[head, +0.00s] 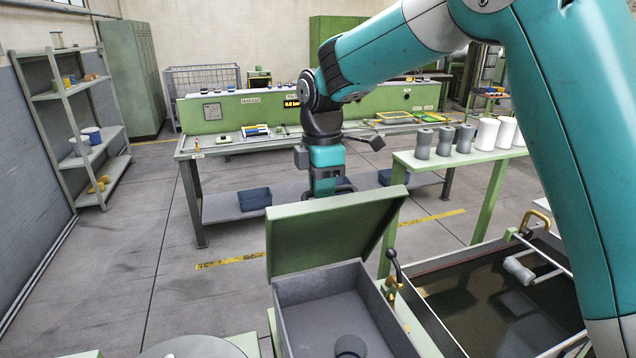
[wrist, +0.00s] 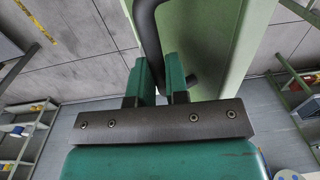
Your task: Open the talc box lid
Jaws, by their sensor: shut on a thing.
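The grey talc box (head: 318,284) stands at the bottom middle of the head view, with its inside exposed. Its green lid (head: 335,228) is raised and tilted up along the box's far side; it also shows in the wrist view (wrist: 208,35). My gripper (wrist: 162,82) is shut on the dark curved lid handle (wrist: 147,25), which passes between its fingers. In the head view my gripper is behind the lid, which hides the fingertips and the handle.
A dark tank (head: 490,300) with a metal frame stands right of the box. A green stand (head: 450,163) behind it holds several rolls. A long workbench (head: 220,150) is farther back, with open floor (head: 120,255) to the left.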

